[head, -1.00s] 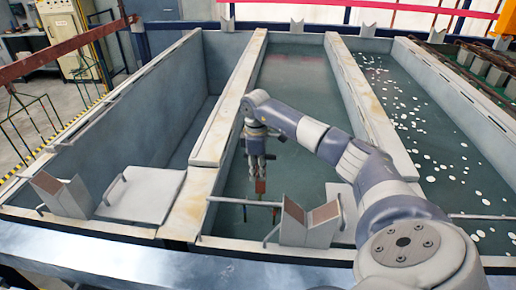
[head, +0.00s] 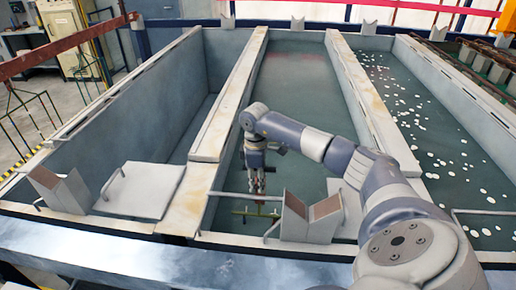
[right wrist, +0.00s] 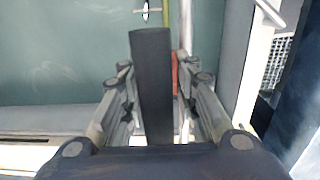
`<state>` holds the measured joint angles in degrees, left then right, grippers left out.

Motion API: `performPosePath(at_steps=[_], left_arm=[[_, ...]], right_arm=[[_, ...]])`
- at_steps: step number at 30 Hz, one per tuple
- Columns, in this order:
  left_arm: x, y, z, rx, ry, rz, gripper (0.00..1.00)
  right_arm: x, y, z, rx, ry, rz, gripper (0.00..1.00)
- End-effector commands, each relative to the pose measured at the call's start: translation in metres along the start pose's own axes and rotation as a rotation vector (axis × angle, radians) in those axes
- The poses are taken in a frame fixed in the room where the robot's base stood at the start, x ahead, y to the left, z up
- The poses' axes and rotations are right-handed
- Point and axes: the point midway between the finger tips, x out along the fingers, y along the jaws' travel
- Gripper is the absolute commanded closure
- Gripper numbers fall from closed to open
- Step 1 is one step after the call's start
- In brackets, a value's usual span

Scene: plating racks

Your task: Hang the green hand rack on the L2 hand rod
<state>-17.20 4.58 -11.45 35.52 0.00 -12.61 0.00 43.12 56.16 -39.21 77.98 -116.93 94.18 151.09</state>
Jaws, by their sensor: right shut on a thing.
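My right gripper (head: 257,180) points down over the near end of the middle tank. It is shut on the green hand rack, whose thin green bar (head: 246,213) shows just below it. In the right wrist view, a dark upright piece (right wrist: 152,85) stands between the fingers with a red strip (right wrist: 175,75) beside it. A pale horizontal rod (head: 228,195), likely the L2 hand rod, runs across the near end of the middle tank, close to the gripper. I cannot tell whether the rack touches the rod. No L2 label is readable. My left gripper is out of view.
V-shaped cradle blocks (head: 310,215) stand at the near edge, right of the gripper. A pale wall (head: 222,120) separates the middle tank from the empty left tank (head: 150,110). The right tank (head: 430,120) holds liquid with white floating discs. Open racks stand at far left.

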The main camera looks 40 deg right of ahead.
Motion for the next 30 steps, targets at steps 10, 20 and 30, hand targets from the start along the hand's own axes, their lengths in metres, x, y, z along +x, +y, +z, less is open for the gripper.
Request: performPosePath(at_steps=[10, 20, 30], left_arm=[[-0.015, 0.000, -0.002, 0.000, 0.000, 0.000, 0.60], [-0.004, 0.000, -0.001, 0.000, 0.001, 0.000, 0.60], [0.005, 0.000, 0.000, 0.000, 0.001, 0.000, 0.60]], right_arm=[[-0.004, -0.024, 0.000, 0.000, 0.003, 0.003, 1.00], [0.016, -0.030, -0.002, 0.001, 0.005, 0.003, 1.00], [0.031, -0.030, -0.002, 0.001, 0.004, 0.002, 1.00]])
